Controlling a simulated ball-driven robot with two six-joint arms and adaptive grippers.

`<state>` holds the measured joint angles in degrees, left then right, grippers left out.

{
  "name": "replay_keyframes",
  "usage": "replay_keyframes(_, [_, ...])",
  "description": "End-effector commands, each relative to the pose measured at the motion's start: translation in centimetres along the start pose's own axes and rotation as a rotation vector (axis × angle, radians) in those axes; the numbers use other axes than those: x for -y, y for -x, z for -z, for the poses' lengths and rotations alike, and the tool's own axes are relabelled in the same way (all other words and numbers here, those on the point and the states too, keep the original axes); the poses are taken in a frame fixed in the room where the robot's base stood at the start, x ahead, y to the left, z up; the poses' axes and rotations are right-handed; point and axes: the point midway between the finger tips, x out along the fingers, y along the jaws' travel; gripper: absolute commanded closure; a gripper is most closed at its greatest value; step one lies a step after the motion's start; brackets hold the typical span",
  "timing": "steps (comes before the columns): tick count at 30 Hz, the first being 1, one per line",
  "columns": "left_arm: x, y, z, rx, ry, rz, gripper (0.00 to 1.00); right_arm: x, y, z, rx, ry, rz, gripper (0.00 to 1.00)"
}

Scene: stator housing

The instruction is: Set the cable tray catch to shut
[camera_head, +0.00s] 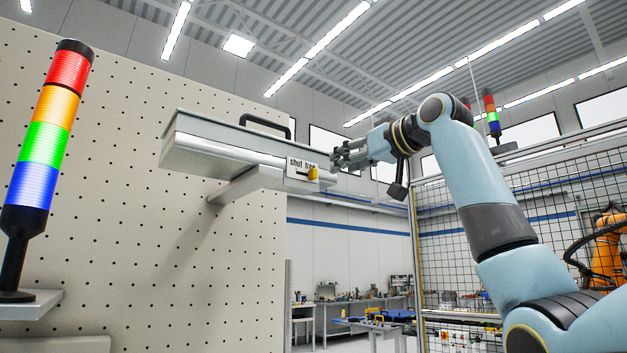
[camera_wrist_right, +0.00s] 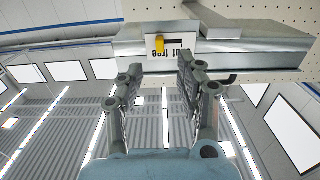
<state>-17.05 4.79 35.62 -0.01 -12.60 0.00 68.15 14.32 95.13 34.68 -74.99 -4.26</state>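The cable tray (camera_head: 225,152) is a long grey metal box with a black handle on top, held against the pegboard wall. At its right end is a white plate (camera_head: 297,165) lettered "shut" and "free". The catch, a yellow knob (camera_head: 312,173), sits at the "free" end of a dark slot. My right gripper (camera_head: 338,158) is just right of the plate, empty. In the right wrist view its fingers (camera_wrist_right: 160,68) are spread apart, with the yellow knob (camera_wrist_right: 159,44) beyond them, seen upside down. I see no contact with it. My left gripper is not in view.
A bracket (camera_head: 245,184) supports the tray from below. A signal light tower (camera_head: 47,150) stands at the left on a small shelf. A mesh fence (camera_head: 460,230) is at the right, behind my right arm. The space below the tray's right end is open.

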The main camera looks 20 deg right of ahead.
Motion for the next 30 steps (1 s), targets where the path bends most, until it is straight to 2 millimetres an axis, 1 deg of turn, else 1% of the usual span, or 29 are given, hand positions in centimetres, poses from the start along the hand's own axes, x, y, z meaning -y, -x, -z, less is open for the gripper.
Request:
replay_keyframes(1, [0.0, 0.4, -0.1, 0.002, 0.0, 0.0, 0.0, 0.1, 0.3, 1.4, -0.015, 0.006, -0.001, 0.63])
replay_keyframes(3, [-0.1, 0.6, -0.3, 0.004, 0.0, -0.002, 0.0, 0.1, 0.3, 2.1, -0.024, 0.008, -0.001, 0.63])
replay_keyframes(5, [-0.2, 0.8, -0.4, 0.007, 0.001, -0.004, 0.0, 0.2, -0.2, 2.2, -0.024, 0.006, 0.0, 0.63])
replay_keyframes(8, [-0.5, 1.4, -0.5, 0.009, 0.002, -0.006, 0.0, 0.2, -1.7, 2.3, -0.022, 0.005, 0.002, 0.63])
replay_keyframes(15, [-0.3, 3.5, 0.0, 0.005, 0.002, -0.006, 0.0, 0.2, -6.6, 2.6, -0.023, 0.005, 0.001, 0.63])
replay_keyframes(18, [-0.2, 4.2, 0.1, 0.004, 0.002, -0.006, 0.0, 0.2, -8.2, 2.5, -0.023, 0.006, 0.0, 0.63])
replay_keyframes(21, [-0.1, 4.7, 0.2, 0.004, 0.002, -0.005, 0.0, 0.2, -9.4, 2.5, -0.024, 0.006, -0.001, 0.63])
replay_keyframes(25, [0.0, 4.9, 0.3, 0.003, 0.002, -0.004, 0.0, 0.2, -10.2, 2.3, -0.025, 0.008, -0.001, 0.63])
replay_keyframes(30, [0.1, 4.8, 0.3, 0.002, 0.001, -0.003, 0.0, 0.1, -10.3, 2.2, -0.025, 0.009, -0.001, 0.63])
